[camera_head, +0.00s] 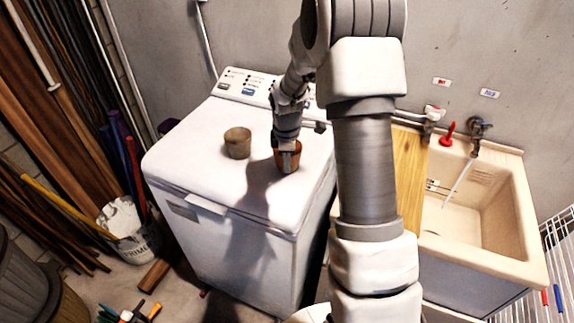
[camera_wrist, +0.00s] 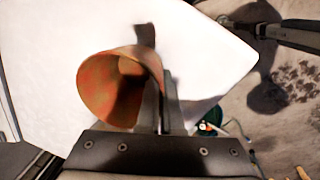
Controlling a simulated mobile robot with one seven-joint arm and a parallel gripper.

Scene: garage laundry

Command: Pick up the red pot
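The red pot (camera_head: 294,158), a reddish-brown open cup, is on top of the white washing machine, right of a brown pot (camera_head: 238,143). My gripper (camera_head: 287,160) points down at it and partly covers it. In the wrist view the red pot (camera_wrist: 98,85) shows its open mouth, left of my gripper's fingers (camera_wrist: 161,100). The fingers are close together at the pot's right wall, one over the mouth side and one outside, and look shut on that wall. Blur hides the exact contact.
The washing machine top (camera_head: 190,150) is otherwise clear, with its control panel at the back. A sink (camera_head: 470,215) with running water and a wooden board (camera_head: 409,180) are to the right. A white bucket (camera_head: 128,235) and planks stand left.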

